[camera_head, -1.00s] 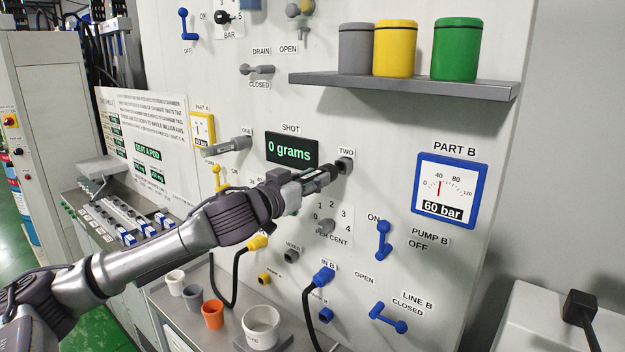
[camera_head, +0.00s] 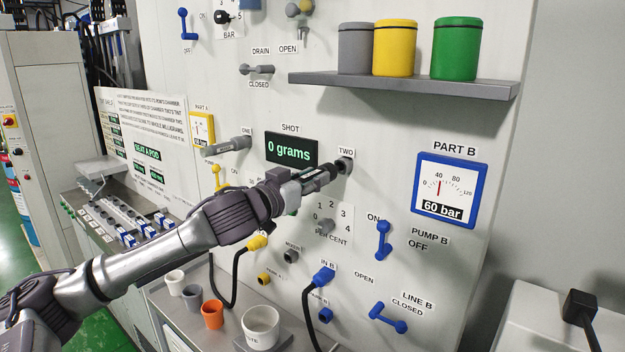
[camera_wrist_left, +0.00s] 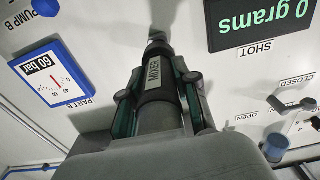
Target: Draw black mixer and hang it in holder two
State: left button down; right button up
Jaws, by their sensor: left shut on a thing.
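My left gripper (camera_head: 312,180) is shut on the black mixer. The mixer (camera_wrist_left: 152,72) lies between the two fingers in the left wrist view, with a white MIXER label on its dark barrel. In the head view the gripper largely covers the mixer. Holder two (camera_head: 346,165) is a dark grey fitting on the panel under the TWO label. The gripper's front end is right by holder two, and the mixer points at it. I cannot tell whether the mixer is seated there. My right gripper is not in view.
A grey piece (camera_head: 227,146) sticks out under the ONE label. A display (camera_head: 291,150) reads 0 grams. A shelf (camera_head: 405,86) with grey, yellow and green canisters juts out above. Blue levers (camera_head: 383,240) and hoses are below. Cups (camera_head: 212,314) stand on the ledge.

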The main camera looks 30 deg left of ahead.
pick_arm(q)
jog(key=shift+w+d+p, duration=0.15)
jog(key=shift+w+p, duration=1.4)
jog(key=shift+w, duration=0.4)
jog(key=c, duration=0.8)
grip_release()
jog(key=shift+s+f, duration=0.1)
jog(key=s, duration=0.7)
jog(key=shift+a+f, duration=0.1)
jog(key=shift+a, duration=0.3)
jog(key=shift+s, duration=2.35)
